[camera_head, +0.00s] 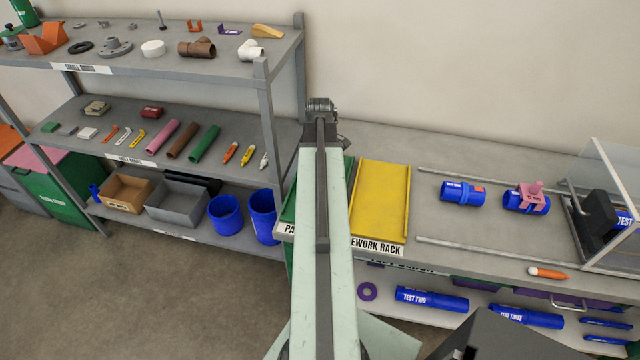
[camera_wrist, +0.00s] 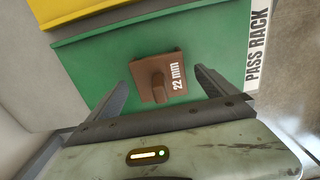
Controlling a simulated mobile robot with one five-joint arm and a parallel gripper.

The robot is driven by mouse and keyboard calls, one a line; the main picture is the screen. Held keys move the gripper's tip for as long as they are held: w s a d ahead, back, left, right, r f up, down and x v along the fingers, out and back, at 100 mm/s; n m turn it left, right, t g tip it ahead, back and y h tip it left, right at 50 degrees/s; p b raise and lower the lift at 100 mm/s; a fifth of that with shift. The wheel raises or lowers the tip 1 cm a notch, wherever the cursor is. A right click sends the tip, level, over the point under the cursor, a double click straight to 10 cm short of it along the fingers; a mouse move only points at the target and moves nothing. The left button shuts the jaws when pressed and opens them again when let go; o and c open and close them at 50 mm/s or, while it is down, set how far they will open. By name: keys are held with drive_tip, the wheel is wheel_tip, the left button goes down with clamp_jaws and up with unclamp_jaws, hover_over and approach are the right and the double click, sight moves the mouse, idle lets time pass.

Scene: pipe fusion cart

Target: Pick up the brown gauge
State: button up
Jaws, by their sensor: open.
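The brown gauge (camera_wrist: 156,80) shows in the wrist view, marked "22 mm" in white, with a raised brown grip on its face. It lies on the green pass rack (camera_wrist: 95,75). My gripper (camera_wrist: 165,85) is open, with one finger on either side of the gauge's near part. I cannot tell how far the fingertips are above the rack, and no grasp shows. In the head view my arm hides the gauge and most of the pass rack (camera_head: 288,213); my gripper is not clear there.
The yellow rework rack (camera_head: 381,200) adjoins the pass rack. A shelf unit (camera_head: 265,100) stands close on the left.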

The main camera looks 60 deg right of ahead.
drive_tip(key=shift+r, duration=0.1)
drive_tip(key=c, duration=1.5)
